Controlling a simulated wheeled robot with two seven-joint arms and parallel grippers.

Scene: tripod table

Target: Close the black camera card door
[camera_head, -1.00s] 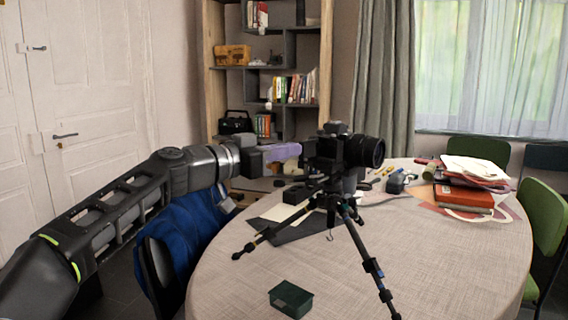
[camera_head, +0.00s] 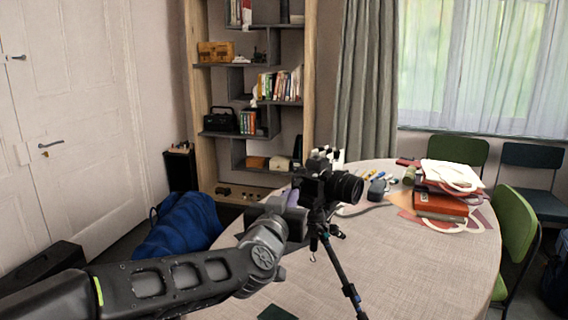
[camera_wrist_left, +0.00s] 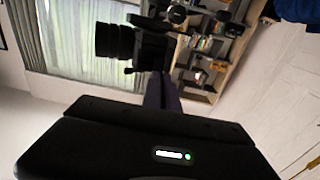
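The black camera (camera_head: 327,186) stands on a tripod (camera_head: 338,262) on the round table, its lens pointing right. The card door cannot be made out on the dark body. My left gripper (camera_head: 293,198) is at the camera's left, near side. Its purple fingers show only partly behind my wrist. In the left wrist view, the purple fingers (camera_wrist_left: 162,92) lie side by side with no clear gap, their tips close to the camera body (camera_wrist_left: 152,50). Contact cannot be told. Nothing shows held between them. My right gripper is out of view.
The table (camera_head: 410,275) has clear cloth at the front right. A red book (camera_head: 440,203) with papers lies at the right, and small items (camera_head: 377,187) lie behind the camera. A dark green box (camera_head: 277,313) sits at the bottom edge. Green chairs (camera_head: 513,235) stand at the right.

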